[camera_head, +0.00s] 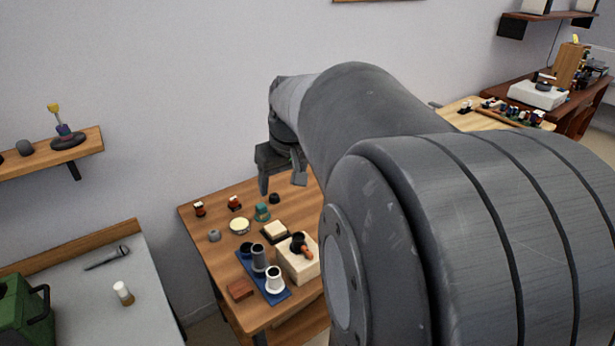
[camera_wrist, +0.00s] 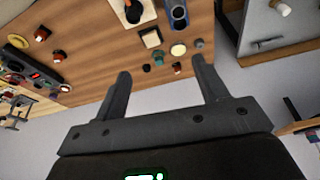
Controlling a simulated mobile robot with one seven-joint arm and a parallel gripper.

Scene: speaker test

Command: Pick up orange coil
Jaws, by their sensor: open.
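I cannot tell for sure which is the orange coil. In the wrist view a small reddish piece (camera_wrist: 177,67) shows near the table edge, close to the right finger in the picture. My gripper (camera_head: 281,186) is open and empty above the far part of this table. Its fingers (camera_wrist: 160,68) are apart, with the table edge beyond them. My arm hides the table's right part.
A teal piece (camera_head: 262,212), a cream disc (camera_head: 239,226) and a grey knob (camera_head: 214,235) stand close by. A blue tray (camera_head: 246,262) with cylinders and a pale block (camera_head: 309,271) stand nearer. A grey bench (camera_head: 90,300) is at left, a wall behind.

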